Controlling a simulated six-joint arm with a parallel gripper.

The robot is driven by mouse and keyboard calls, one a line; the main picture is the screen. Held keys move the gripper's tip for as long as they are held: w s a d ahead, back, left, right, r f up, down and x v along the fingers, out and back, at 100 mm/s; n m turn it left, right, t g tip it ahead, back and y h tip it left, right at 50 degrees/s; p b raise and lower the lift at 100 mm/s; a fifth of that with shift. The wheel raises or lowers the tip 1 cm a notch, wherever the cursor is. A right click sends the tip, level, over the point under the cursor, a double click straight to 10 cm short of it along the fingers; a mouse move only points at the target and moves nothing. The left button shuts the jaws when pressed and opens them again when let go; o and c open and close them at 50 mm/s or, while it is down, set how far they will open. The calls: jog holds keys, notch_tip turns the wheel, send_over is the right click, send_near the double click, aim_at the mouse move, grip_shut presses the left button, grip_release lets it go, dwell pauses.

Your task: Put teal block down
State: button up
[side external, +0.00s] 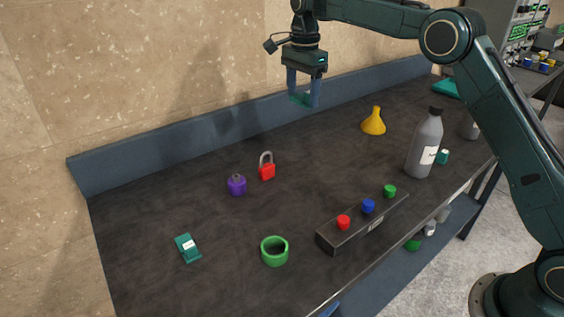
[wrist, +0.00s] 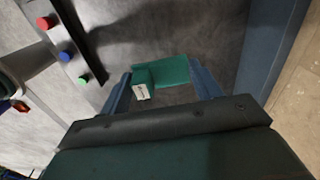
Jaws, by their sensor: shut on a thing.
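My gripper (side external: 303,98) is up near the back wall, above the far part of the dark bench, with its fingers pointing down. It is shut on a teal block (side external: 301,100), which shows low between the blue fingers, clear of the bench. In the wrist view the teal block (wrist: 174,70) spans the gap between the fingertips, with a white-labelled teal part at its left end. Another teal block (side external: 188,248) with a white label lies at the front left of the bench.
A yellow funnel (side external: 373,122) and grey bottle (side external: 425,146) stand to the right. A red padlock (side external: 267,170), purple object (side external: 237,185), green ring (side external: 274,262) and button box (side external: 330,240) are nearer. A blue ledge (side external: 150,169) runs along the wall.

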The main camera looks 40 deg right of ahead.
jog(key=s+a, duration=0.3)
jog(key=a, duration=1)
send_over(243, 222)
notch_tip(243, 222, down, 15)
jog(key=shift+w+f, duration=0.1)
jog(key=shift+f, duration=0.1)
jog(key=shift+f, duration=0.1)
jog(key=shift+f, duration=2.05)
jog(key=shift+f, duration=0.1)
jog(key=o, duration=1.1)
